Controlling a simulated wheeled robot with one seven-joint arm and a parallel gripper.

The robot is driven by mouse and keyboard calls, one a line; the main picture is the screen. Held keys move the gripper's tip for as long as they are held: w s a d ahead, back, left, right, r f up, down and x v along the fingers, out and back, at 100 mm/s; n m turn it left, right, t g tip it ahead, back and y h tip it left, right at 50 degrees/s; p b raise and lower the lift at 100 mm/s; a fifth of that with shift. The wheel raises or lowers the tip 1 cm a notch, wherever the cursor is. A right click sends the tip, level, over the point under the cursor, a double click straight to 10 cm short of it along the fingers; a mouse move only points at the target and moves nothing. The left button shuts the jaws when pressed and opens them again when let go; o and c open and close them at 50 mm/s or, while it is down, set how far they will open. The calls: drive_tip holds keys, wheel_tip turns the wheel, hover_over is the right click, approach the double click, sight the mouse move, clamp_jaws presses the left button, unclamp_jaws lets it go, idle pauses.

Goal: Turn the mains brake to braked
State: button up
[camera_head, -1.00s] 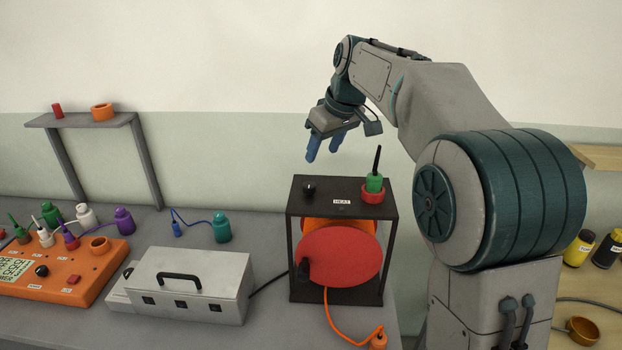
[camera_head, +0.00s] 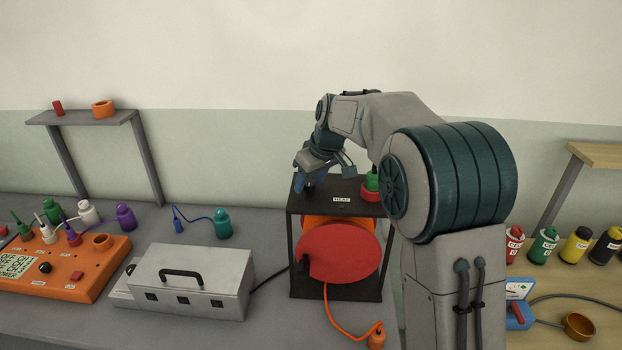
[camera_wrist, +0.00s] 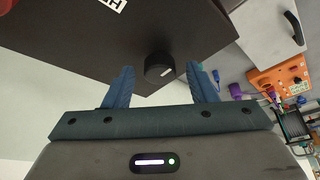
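A black round knob with a white pointer line (camera_wrist: 159,68) sits on the dark top plate of the reel frame (camera_head: 340,209). I take it to be the mains brake. The label (camera_head: 342,198) beside it is too small to read surely. My gripper (camera_head: 304,187) is over the knob in the head view and partly hides it. In the wrist view my gripper (camera_wrist: 163,76) is open, with one blue finger on each side of the knob and a gap on both sides. The pointer line slants toward the lower right there.
A red-faced reel (camera_head: 338,254) hangs in the frame. A green plug in a red ring (camera_head: 370,187) stands on the same top plate, close to my arm. A grey metal box (camera_head: 190,280) and an orange panel (camera_head: 75,265) are to the left.

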drive_tip(key=c, duration=0.9)
drive_tip(key=shift+m, duration=0.3)
drive_tip(key=m+t+h, duration=0.1)
drive_tip(key=m, duration=0.2)
drive_tip(key=shift+a+m+b, duration=0.15)
drive_tip(key=shift+m+b, duration=0.2)
drive_tip(key=shift+m, duration=0.05)
drive_tip(key=m+h, duration=0.2)
drive_tip(key=m, duration=0.2)
drive_tip(key=shift+a+m, duration=0.1)
drive_tip(key=shift+m, duration=0.2)
drive_tip(key=m+h, duration=0.2)
drive_tip(key=m, duration=0.2)
drive_tip(key=shift+a, duration=0.1)
drive_tip(key=shift+r+m+g+h+p, duration=0.1)
drive_tip(key=shift+m+g+h+p, duration=0.2)
drive_tip(key=shift+m, duration=0.95)
drive_tip(key=shift+m+g+h+p, duration=0.2)
drive_tip(key=shift+m+h, duration=0.2)
drive_tip(key=shift+m, duration=0.85)
